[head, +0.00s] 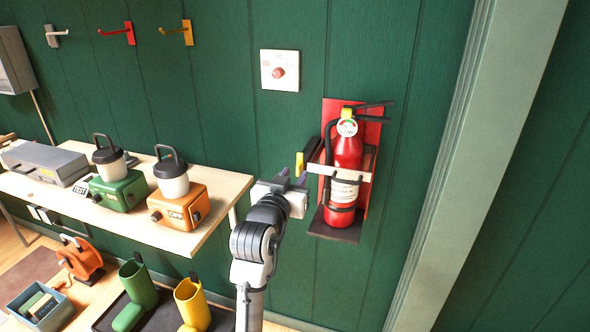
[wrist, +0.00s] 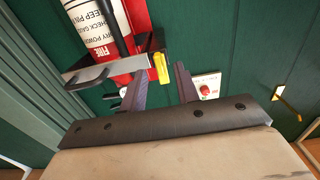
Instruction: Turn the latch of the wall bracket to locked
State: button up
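The red wall bracket (head: 374,140) holds a red fire extinguisher (head: 348,155) upright against the green wall. A pale strap (head: 340,174) crosses the extinguisher's front. The small yellow latch (head: 299,165) is at the bracket's left side and stands roughly upright. My gripper (head: 291,179) is just left of the bracket, close to the latch. In the wrist view my gripper (wrist: 161,80) is open, with two dark fingers apart. The yellow latch (wrist: 161,67) shows in the gap between them; I cannot tell whether either finger touches it. The extinguisher (wrist: 115,40) also shows there.
A wooden table (head: 195,237) at left bears a green lantern unit (head: 119,191) and an orange one (head: 178,207). Wall hooks (head: 117,32) are at upper left. A pale door frame (head: 470,140) stands right.

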jog(key=shift+x, duration=0.85)
jog(key=shift+c, duration=0.4)
grip_shut()
